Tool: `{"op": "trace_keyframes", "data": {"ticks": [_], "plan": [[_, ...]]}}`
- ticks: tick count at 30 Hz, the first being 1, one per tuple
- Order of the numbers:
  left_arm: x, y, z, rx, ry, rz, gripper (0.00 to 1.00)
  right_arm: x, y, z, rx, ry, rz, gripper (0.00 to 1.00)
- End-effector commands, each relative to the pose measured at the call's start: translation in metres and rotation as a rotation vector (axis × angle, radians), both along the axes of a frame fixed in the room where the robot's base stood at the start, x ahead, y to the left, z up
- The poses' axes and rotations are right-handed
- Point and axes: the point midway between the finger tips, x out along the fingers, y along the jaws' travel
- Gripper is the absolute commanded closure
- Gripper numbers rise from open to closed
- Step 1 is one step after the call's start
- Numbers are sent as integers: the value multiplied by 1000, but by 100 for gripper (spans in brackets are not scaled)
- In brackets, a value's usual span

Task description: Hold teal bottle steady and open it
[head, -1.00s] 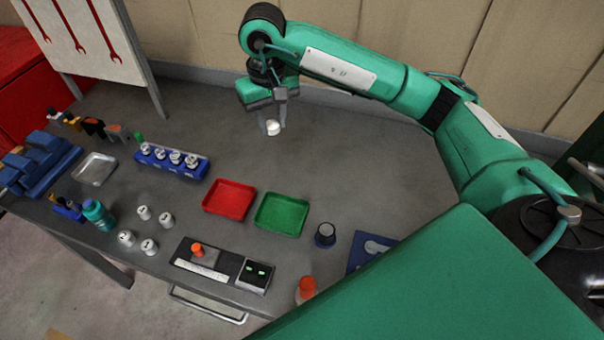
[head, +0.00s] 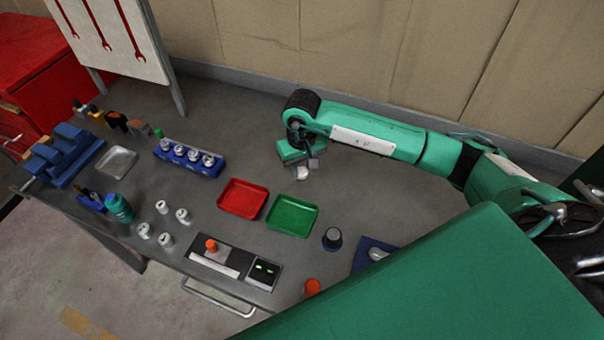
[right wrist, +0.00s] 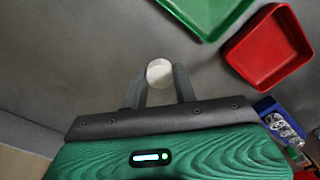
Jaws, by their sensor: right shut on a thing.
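My right gripper (head: 303,170) is at the back middle of the table, behind the green tray and far from the bottle. In the right wrist view my right gripper (right wrist: 160,85) is shut on a small white round thing (right wrist: 159,72), which also shows in the head view (head: 302,174). My left gripper is not in view.
A red tray (head: 243,212) and a green tray (head: 292,231) lie mid-table. A blue rack (head: 188,170) holds several white-topped weights. Several small white weights (head: 162,207) stand right of the bottle. A scale (head: 263,274) is at the front edge. The back right of the table is clear.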

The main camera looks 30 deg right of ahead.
Motion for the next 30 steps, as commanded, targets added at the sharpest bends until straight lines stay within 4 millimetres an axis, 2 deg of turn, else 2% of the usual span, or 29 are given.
{"op": "trace_keyframes", "data": {"ticks": [7, 13, 25, 26, 28, 30], "plan": [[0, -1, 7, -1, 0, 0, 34, -1, 0, -19, -1, 1, -2, 99], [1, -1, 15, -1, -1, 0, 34, 0, 0, -45, 0, 1, -1, 99], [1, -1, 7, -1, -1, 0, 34, 0, 0, -52, -1, -1, 0, 99], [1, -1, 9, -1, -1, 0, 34, 0, 0, -50, 0, -1, 0, 66], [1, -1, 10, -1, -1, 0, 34, 0, 0, -49, -1, -1, 0, 52], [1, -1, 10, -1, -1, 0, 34, 0, 0, -49, -1, -1, 0, 50]]}}
